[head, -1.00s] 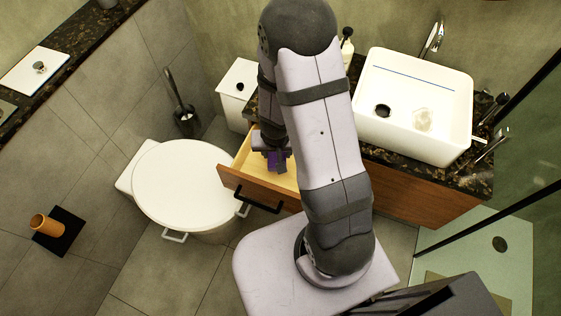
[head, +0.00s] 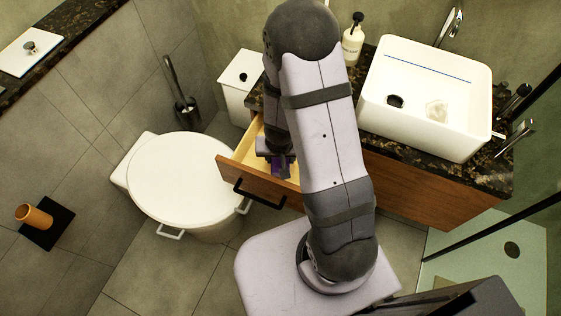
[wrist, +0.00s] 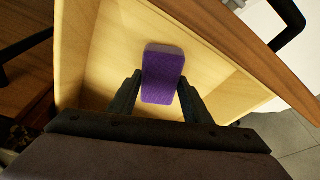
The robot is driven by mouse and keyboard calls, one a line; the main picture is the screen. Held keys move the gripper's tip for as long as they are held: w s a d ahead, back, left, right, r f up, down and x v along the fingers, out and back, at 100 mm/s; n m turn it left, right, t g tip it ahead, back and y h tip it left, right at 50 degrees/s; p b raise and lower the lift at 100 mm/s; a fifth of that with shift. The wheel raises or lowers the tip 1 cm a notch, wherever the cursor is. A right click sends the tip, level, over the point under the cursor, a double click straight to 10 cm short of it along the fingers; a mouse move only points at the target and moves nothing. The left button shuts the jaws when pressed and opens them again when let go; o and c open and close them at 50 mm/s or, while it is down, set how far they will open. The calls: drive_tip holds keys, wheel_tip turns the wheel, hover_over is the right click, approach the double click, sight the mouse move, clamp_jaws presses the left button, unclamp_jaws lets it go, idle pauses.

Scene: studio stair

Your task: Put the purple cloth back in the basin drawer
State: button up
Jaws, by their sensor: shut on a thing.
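The purple cloth (head: 281,166) is a small folded block, and it also shows in the wrist view (wrist: 162,76). My gripper (wrist: 160,88) is shut on it, with one dark finger on each side. The basin drawer (head: 232,172) is pulled open under the counter; its pale wooden inside (wrist: 108,58) lies behind and around the cloth in the wrist view. My gripper and the cloth are over or within the drawer's opening. Whether the cloth touches the drawer's floor cannot be told. My arm hides the drawer's right part in the head view.
The white basin (head: 420,100) stands on the dark counter (head: 385,155) to the right, with a soap bottle (head: 353,42) behind. A toilet (head: 180,175) stands left of the drawer. A white bin (head: 240,85) and toilet brush (head: 185,105) stand behind it.

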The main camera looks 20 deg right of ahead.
drive_tip(key=shift+f, duration=0.65)
drive_tip(key=shift+f+b, duration=0.1)
drive_tip(key=shift+b, duration=0.2)
drive_tip(key=o, duration=1.1)
drive_tip(key=shift+o, duration=0.2)
drive_tip(key=shift+r+p, duration=0.4)
drive_tip(key=shift+r, duration=0.15)
drive_tip(key=p+v, duration=0.8)
drive_tip(key=v, duration=0.3)
drive_tip(key=shift+s+a+r, duration=0.1)
